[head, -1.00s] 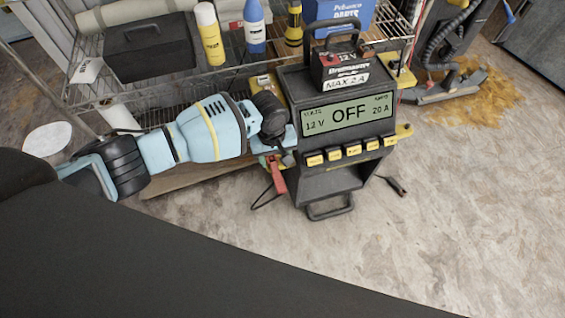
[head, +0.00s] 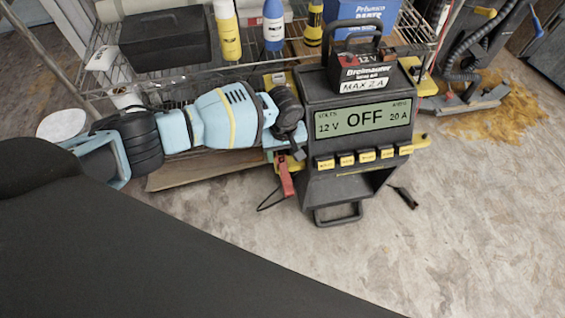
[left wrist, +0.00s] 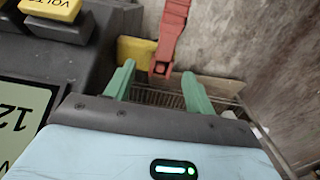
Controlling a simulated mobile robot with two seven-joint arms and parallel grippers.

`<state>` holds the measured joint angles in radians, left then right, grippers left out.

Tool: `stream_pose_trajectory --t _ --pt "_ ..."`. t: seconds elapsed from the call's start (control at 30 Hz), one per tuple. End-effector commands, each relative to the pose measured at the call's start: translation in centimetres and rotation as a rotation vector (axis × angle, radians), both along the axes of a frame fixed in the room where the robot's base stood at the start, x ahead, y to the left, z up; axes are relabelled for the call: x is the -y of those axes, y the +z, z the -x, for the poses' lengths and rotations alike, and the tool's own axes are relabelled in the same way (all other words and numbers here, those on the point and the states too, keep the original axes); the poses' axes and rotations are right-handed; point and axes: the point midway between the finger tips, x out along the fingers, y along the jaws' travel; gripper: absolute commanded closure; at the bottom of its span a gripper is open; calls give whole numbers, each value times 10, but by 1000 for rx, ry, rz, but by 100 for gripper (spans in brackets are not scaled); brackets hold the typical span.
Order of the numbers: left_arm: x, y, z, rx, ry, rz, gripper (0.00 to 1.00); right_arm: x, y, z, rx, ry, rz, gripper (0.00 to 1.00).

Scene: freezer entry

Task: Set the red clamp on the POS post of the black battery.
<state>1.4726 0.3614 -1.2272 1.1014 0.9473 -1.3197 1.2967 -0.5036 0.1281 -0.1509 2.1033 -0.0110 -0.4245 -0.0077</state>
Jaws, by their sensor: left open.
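The red clamp (head: 287,178) hangs at the left side of the charger, with a dark cable looped below it. My left gripper (head: 292,152) is beside the charger's left side, just above the clamp. In the left wrist view, its green fingers (left wrist: 157,76) are spread apart, and the end of the red clamp (left wrist: 170,38) shows between and just beyond the fingertips. I cannot tell if they touch. My right gripper is not in view.
The charger (head: 360,150) shows "OFF", 12 V and 20 A, with yellow buttons below. A dark clamp (head: 404,197) is low on its right. A wire shelf (head: 180,92) with bottles and a black toolbox (head: 165,40) stands behind. The floor (head: 330,255) in front is clear.

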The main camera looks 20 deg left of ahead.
Motion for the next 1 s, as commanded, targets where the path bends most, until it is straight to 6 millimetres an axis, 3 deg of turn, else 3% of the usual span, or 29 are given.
stream_pose_trajectory --t 0.03,0.2,0.53,0.93,1.0 --pt "-2 -12 1 -3 0 -2 45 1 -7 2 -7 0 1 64" --pt "-4 -32 1 -3 0 -1 45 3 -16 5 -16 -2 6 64" --pt "-4 -37 0 -1 1 1 45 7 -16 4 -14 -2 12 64" --pt "-4 -37 1 -1 0 1 96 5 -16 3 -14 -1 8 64" --pt "-3 -37 0 0 0 0 99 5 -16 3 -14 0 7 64"
